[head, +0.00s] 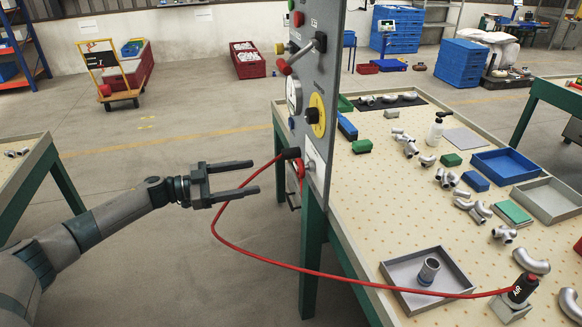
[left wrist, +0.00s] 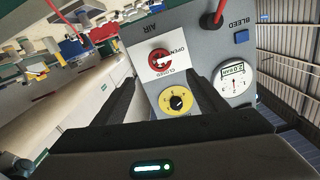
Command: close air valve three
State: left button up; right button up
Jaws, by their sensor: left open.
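The air valve is a red round handle (left wrist: 160,60) on a white plate (left wrist: 147,46) marked OPEN and CLOSED, under the word AIR on a grey panel. I cannot tell which mark the handle points at, and I can read no number three. In the head view the panel (head: 318,75) stands nearly edge-on at the table's left edge, with the white plate (head: 315,166) low on it. My left gripper (head: 255,177) is open and empty, left of the panel, its fingers pointing towards the valve with a gap between.
A red hose (head: 235,240) loops below my left gripper from a black connector (head: 290,153) to a block marked AIR (head: 522,289). A yellow dial (left wrist: 177,100), a gauge (left wrist: 233,78) and a blue button (left wrist: 241,36) sit near the valve.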

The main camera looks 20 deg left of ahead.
aim_at(297, 169)
pick_arm(q)
jog(key=p+x, duration=0.4)
jog(key=x, duration=0.9)
jog(key=shift+w, duration=0.1)
jog(key=c, duration=1)
